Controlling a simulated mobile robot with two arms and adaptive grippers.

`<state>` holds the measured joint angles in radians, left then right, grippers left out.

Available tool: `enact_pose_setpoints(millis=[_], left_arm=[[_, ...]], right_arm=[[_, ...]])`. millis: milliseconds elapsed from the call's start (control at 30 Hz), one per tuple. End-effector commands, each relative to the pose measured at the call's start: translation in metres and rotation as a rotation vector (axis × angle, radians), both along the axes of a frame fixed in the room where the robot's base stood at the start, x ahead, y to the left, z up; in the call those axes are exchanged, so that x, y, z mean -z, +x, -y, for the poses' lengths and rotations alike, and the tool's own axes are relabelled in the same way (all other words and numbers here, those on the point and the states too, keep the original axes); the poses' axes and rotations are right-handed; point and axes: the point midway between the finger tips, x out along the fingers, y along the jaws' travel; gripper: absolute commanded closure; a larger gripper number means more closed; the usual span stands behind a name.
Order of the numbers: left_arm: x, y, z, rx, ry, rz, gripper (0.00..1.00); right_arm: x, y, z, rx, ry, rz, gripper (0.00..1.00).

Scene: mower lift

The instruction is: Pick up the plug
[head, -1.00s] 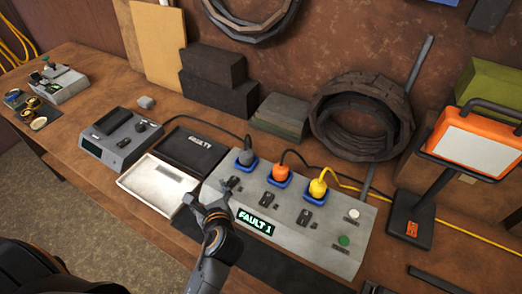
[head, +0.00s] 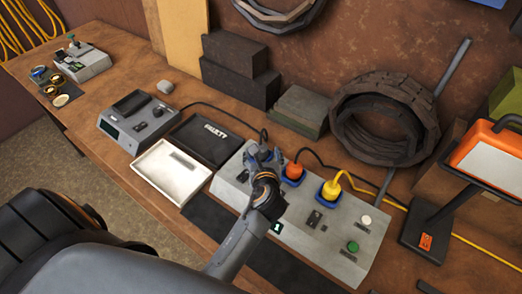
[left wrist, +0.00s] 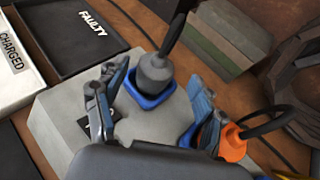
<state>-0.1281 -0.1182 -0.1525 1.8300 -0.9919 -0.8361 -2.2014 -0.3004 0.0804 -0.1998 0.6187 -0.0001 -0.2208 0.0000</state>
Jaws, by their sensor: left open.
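The grey plug (left wrist: 155,72) sits in a blue-rimmed socket on the grey panel (left wrist: 60,125), with its dark cable rising from its top. My left gripper (left wrist: 150,103) is open, with one finger on each side of the plug in the left wrist view. Whether the fingers touch it I cannot tell. In the head view my left gripper (head: 264,158) covers most of the grey plug. An orange plug (head: 293,171) and a yellow plug (head: 331,188) sit in sockets to its right. My right gripper is not in view.
A black tray marked FAULTY (head: 206,143) and a white tray (head: 160,185), marked CHARGED in the wrist view, lie left of the panel. An orange lamp (head: 485,150) stands at right.

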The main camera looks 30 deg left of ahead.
Motion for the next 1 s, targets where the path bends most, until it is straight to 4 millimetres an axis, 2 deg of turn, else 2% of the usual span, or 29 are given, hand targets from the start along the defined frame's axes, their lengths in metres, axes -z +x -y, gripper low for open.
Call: enact_pose_setpoints(millis=[300,600,900,1000], left_arm=[[0.022,0.03,-0.022,-0.001,0.001,0.001,0.3],[0.024,0.033,-0.024,-0.001,0.0,0.0,0.3],[0.024,0.032,-0.024,-0.001,0.0,0.0,0.92],[0.024,0.033,-0.024,-0.001,0.0,0.0,0.93]], right_arm=[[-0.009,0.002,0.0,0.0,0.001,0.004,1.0],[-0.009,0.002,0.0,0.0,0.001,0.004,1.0],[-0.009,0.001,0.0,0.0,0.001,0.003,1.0],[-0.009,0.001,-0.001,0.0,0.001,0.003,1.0]])
